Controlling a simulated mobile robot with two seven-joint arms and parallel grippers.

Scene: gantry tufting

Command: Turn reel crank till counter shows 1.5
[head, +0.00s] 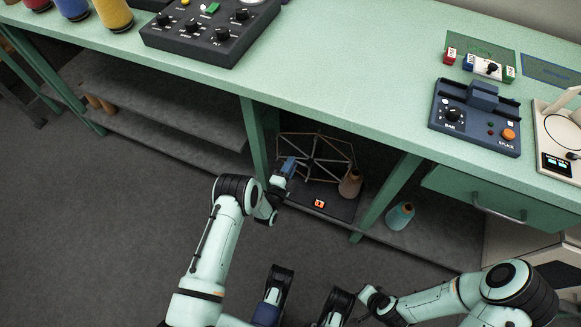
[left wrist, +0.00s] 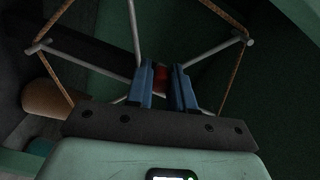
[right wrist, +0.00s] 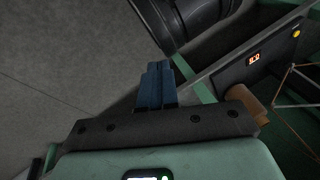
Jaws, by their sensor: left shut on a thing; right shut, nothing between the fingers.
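The reel (head: 318,158) is a spoked frame with brown yarn around its rim, on the shelf under the green bench. Its spokes fill the upper left wrist view (left wrist: 137,30). My left gripper (head: 287,168) reaches in at the reel's left side. In the left wrist view its blue fingers (left wrist: 168,82) are shut on a red crank handle (left wrist: 160,77) near the reel's hub. The lit orange counter (head: 319,203) is on the dark base in front; it also shows in the right wrist view (right wrist: 254,57), its digits too small to read surely. My right gripper (right wrist: 155,82) is shut and empty, away from the reel.
An orange-brown yarn cone (head: 350,184) stands right of the reel, and a teal cone (head: 399,215) further right. Green bench legs (head: 388,192) flank the reel's bay. The bench top (head: 340,75) carries control boxes. Open grey floor (head: 120,235) lies in front.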

